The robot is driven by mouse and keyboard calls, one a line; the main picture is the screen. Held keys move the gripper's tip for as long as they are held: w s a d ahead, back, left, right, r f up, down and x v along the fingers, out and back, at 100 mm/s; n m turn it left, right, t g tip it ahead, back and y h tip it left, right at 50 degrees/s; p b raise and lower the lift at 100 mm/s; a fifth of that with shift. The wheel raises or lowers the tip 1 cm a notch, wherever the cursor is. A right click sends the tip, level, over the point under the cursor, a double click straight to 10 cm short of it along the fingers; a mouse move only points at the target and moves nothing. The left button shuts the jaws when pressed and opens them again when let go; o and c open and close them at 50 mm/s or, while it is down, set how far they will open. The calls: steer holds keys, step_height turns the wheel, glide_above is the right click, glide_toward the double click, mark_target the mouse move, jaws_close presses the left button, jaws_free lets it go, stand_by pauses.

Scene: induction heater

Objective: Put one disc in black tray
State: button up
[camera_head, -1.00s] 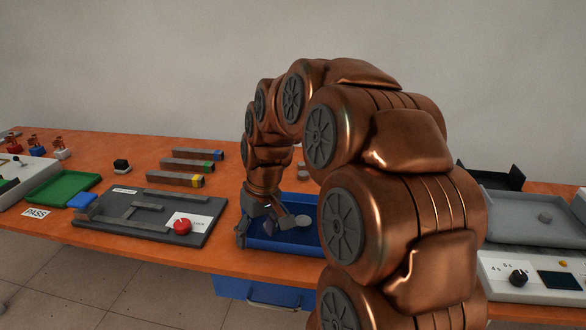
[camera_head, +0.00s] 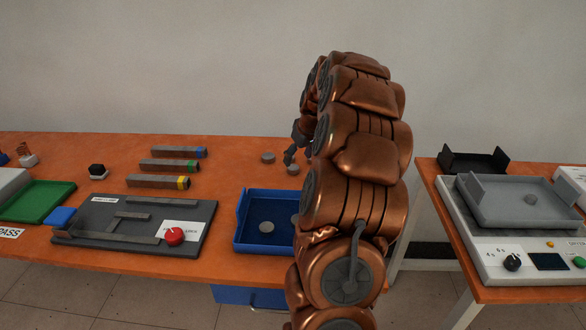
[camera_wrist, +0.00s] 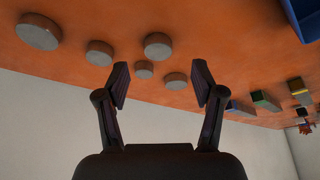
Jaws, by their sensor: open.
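Several grey discs lie loose on the orange table. In the wrist view one disc (camera_wrist: 176,80) and a smaller one (camera_wrist: 144,70) show between the fingers, with other discs to the left. In the head view two loose discs (camera_head: 268,157) (camera_head: 293,169) lie near my gripper (camera_head: 293,147). My gripper is open and empty, fingers apart in the wrist view (camera_wrist: 160,82). Whether it touches any disc cannot be told. The black tray (camera_head: 473,160) stands on the right table, behind the grey tray, its inside mostly hidden.
A blue tray (camera_head: 240,235) with two discs stands at the front edge, partly behind my arm. A grey tray (camera_head: 490,215) with one disc sits on the heater (camera_head: 490,258). A gap separates the two tables. A grey fixture plate (camera_head: 95,222) and bars lie left.

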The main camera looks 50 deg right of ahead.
mark_target(293, 167)
steer(key=shift+x, duration=0.75)
steer(key=x, duration=0.2)
steer(key=p+x, duration=0.1)
steer(key=x, duration=0.1)
steer(key=shift+w+d+r, duration=0.1)
steer(key=shift+w+d, duration=0.1)
steer(key=shift+w, duration=0.05)
jaws_close()
